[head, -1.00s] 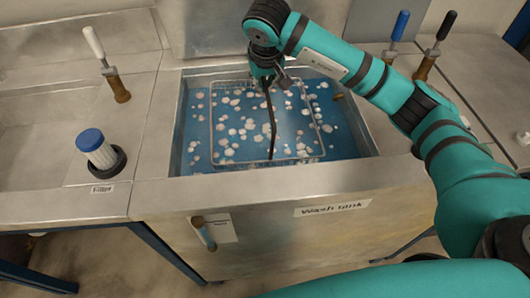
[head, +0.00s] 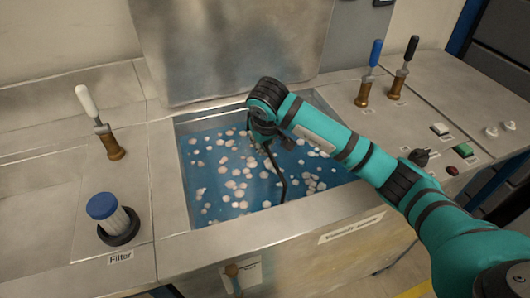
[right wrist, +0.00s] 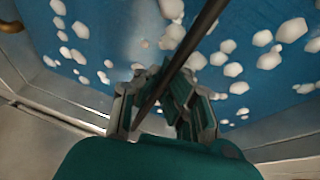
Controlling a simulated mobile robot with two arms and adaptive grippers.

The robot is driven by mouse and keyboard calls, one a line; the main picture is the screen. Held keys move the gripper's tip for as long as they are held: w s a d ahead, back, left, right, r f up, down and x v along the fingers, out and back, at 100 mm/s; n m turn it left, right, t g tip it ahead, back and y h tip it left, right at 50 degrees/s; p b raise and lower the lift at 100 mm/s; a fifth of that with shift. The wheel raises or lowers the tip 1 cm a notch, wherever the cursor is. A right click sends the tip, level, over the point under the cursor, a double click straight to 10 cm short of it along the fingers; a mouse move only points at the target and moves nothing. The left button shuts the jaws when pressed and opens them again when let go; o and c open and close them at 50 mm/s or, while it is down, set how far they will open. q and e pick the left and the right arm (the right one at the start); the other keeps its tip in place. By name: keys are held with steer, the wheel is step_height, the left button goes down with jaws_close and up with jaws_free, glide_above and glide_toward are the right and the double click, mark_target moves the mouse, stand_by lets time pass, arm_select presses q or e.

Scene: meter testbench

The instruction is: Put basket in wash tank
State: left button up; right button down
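The wash tank (head: 215,238) is an open steel basin with blue liquid (head: 225,175) and many white foam clumps. My right gripper (head: 273,143) is over the tank. In the right wrist view, the gripper (right wrist: 162,105) appears shut around a thin dark rod, the basket's handle (right wrist: 185,50). In the head view the handle (head: 279,175) slants from the gripper down to the liquid. The basket's wire body cannot be made out now; liquid and foam cover where the handle ends. My left gripper is out of view.
A blue-capped filter (head: 110,214) stands left of the tank, with a white-handled lever (head: 101,125) behind it. Blue-handled (head: 369,75) and black-handled (head: 404,70) levers and a panel with buttons (head: 440,129) are right. A steel plate (head: 225,55) stands upright behind the tank.

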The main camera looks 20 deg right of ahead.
step_height(320, 180, down, 3)
steer(key=shift+r, duration=0.1)
steer(key=c, duration=1.5)
jaws_free()
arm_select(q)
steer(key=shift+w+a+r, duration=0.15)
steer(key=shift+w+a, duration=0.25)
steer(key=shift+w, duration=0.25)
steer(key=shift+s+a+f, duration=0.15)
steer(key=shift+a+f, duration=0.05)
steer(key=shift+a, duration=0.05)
arm_select(e)
steer(key=v, duration=1.2)
steer(key=shift+s, duration=0.1)
